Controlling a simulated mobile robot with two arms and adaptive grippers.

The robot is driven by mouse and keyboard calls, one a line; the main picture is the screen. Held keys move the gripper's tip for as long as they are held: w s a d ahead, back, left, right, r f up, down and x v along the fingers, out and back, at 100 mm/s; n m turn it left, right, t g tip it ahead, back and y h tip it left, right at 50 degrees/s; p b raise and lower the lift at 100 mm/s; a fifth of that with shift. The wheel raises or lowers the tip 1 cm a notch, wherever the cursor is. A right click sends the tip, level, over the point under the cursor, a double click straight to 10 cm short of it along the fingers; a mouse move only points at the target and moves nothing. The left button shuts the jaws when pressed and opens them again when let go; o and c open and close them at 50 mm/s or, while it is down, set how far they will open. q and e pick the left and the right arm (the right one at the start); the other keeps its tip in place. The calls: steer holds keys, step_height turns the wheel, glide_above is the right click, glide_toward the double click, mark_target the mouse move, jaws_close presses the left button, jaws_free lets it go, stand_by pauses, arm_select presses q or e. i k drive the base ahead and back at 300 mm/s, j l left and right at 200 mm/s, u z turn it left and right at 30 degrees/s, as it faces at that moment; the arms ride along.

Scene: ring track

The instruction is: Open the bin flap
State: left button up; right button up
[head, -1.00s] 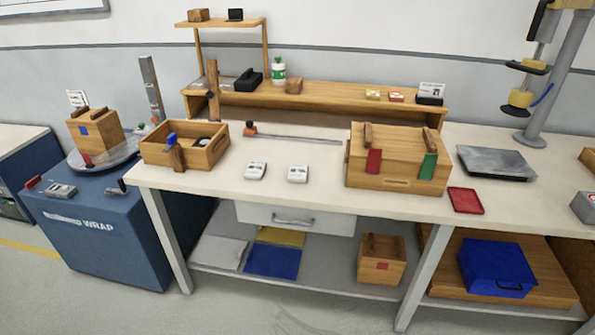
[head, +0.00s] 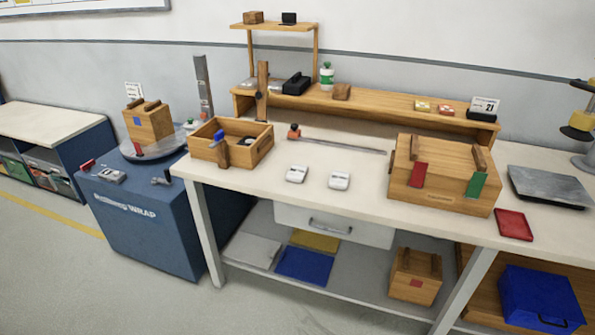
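Nothing in the head view can be clearly told as the bin flap. A large closed wooden box (head: 440,194) with a red tab (head: 418,175) and a green tab (head: 476,185) stands on the right part of the workbench. An open-topped wooden box (head: 262,150) with a blue-topped upright piece (head: 221,148) at its front stands at the bench's left end. Small coloured containers (head: 40,172) sit on the shelf under the far left bench, partly cut off by the picture edge. Neither of my grippers shows in this view.
The workbench (head: 300,210) has a closed drawer (head: 330,225) below. A blue wrap machine (head: 145,225) stands at its left, with a wooden box (head: 150,122) on its turntable. A blue case (head: 540,297) sits low at the right. Grey floor in front is clear.

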mark_target(540, 293)
steer(key=z, duration=1.8)
steer(key=i+l+u, duration=0.1)
steer(key=i+l, duration=0.1)
steer(key=i, duration=0.05)
